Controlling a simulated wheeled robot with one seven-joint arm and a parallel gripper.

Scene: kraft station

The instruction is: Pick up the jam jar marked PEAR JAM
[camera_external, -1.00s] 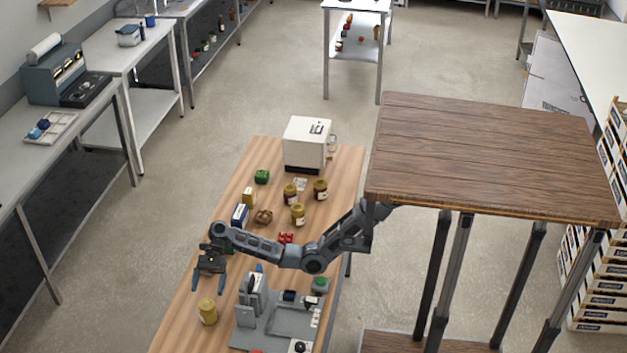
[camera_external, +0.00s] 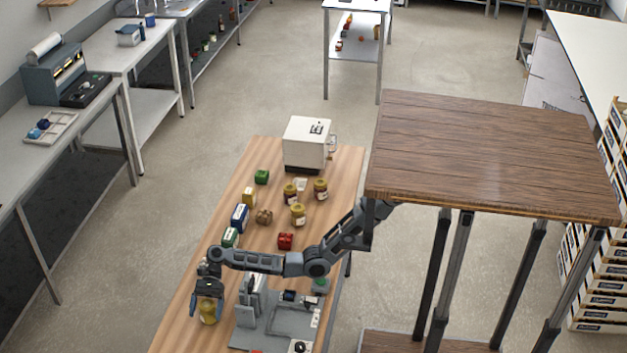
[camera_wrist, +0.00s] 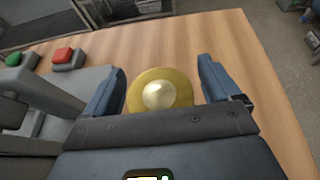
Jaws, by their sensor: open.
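A jar with a gold lid (camera_external: 208,312) stands on the wooden table near its left edge. In the wrist view its round lid (camera_wrist: 159,92) lies between the two blue fingers of my gripper (camera_wrist: 162,88), with a gap on each side. In the external view my gripper (camera_external: 207,308) points down at this jar. My gripper is open. The jar's label is hidden, so I cannot tell whether it reads PEAR JAM. Several other jars stand further back: one jar (camera_external: 298,214) and two behind it, at left (camera_external: 290,193) and right (camera_external: 320,189); their labels are too small to read.
A grey fixture (camera_external: 262,325) stands just right of the jar. The table left of the jar is clear.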

